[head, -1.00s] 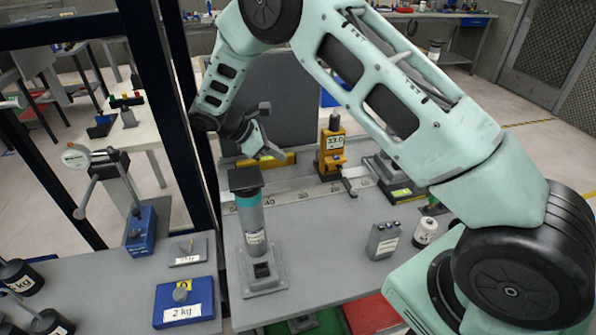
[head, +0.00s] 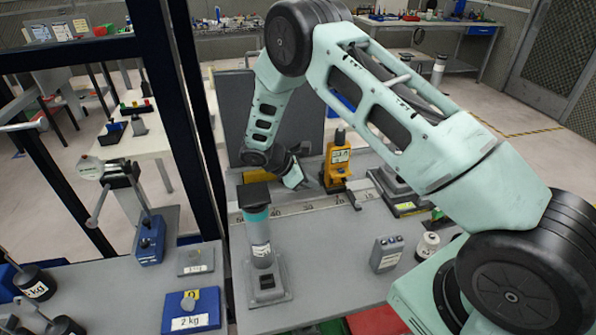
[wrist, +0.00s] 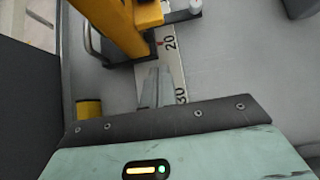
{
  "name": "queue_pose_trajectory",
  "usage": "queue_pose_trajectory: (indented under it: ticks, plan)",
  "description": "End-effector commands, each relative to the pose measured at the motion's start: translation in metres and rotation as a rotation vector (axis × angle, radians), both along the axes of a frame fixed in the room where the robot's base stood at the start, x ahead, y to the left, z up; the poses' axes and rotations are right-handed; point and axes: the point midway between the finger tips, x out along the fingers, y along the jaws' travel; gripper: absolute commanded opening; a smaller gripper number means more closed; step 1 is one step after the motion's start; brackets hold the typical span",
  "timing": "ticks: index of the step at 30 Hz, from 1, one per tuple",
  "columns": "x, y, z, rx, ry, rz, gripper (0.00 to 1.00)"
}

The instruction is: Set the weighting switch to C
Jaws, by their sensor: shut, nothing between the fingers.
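A yellow instrument (head: 338,162) with a small display stands upright on a dark base behind the ruled scale on the bench. In the wrist view its yellow body (wrist: 128,25) is at the top. I cannot make out a weighting switch or a letter C on it. My gripper (head: 300,181) is shut and empty, just left of the instrument in the head view, pointing down over the scale. In the wrist view the closed fingers (wrist: 155,88) are over the scale strip (wrist: 172,62), between the 20 and 30 marks, apart from the instrument.
A grey cylinder with a teal band (head: 258,232) stands at the bench's left. A small grey box (head: 386,253) and a white bottle (head: 427,245) are at front right. A dark panel (head: 300,115) rises behind.

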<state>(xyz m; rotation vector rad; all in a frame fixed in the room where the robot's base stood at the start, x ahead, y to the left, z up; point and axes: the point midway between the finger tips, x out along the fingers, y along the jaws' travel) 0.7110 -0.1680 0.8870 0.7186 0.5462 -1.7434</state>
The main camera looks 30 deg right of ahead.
Motion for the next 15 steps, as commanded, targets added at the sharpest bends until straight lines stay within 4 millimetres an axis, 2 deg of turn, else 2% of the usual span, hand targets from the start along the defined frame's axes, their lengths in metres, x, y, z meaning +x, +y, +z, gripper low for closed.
queue_pose_trajectory:
  ticks: [1,6,15]
  plan:
    - [-0.002,-0.009,0.006,0.0,-0.001,-0.004,0.0]
    - [-0.007,-0.025,0.004,0.0,-0.001,-0.001,0.0]
    - [-0.008,-0.031,0.002,0.0,-0.002,-0.001,0.0]
